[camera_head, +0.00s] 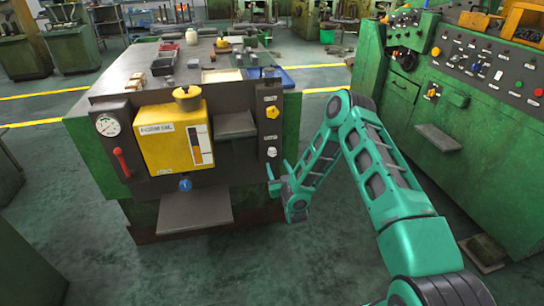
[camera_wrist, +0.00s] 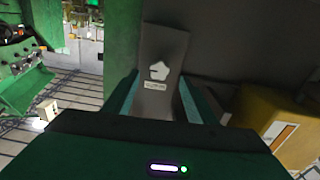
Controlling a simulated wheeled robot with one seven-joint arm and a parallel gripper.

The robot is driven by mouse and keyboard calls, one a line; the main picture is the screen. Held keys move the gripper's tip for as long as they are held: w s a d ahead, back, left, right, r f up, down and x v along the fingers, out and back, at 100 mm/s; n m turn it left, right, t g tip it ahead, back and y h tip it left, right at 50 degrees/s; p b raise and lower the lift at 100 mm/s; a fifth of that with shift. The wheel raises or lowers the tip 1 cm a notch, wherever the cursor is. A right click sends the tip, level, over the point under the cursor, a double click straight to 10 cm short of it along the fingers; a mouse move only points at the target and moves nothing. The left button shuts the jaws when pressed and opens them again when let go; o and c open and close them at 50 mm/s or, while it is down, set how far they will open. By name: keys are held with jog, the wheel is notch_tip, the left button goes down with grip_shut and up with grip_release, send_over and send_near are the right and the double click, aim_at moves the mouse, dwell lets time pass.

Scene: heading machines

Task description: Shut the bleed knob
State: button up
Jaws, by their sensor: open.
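A dark panel on the front of the green machine carries several controls. A small pale knob (camera_head: 271,152) sits low on its right strip, below a yellow five-sided knob (camera_head: 272,112). A blue knob (camera_head: 185,185) sits under the yellow tank. I cannot read which one is labelled bleed. My gripper (camera_head: 277,180) is open and empty, just below and in front of the pale knob. In the wrist view, a pale five-sided shape (camera_wrist: 159,71) with an unreadable label under it shows on a dark plate, between the two teal fingers of my gripper (camera_wrist: 156,98).
The yellow tank (camera_head: 170,140) stands out from the panel, with a gauge (camera_head: 108,125) and red lever (camera_head: 122,162) to its left. A dark tray (camera_head: 195,210) juts out below. A green control console (camera_head: 465,130) stands right.

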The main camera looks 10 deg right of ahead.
aim_at(273, 155)
jog(key=w, duration=0.9)
jog(key=shift+w+r, duration=0.1)
jog(key=shift+w, duration=0.25)
jog(key=shift+c, duration=0.4)
jog(key=c, duration=1)
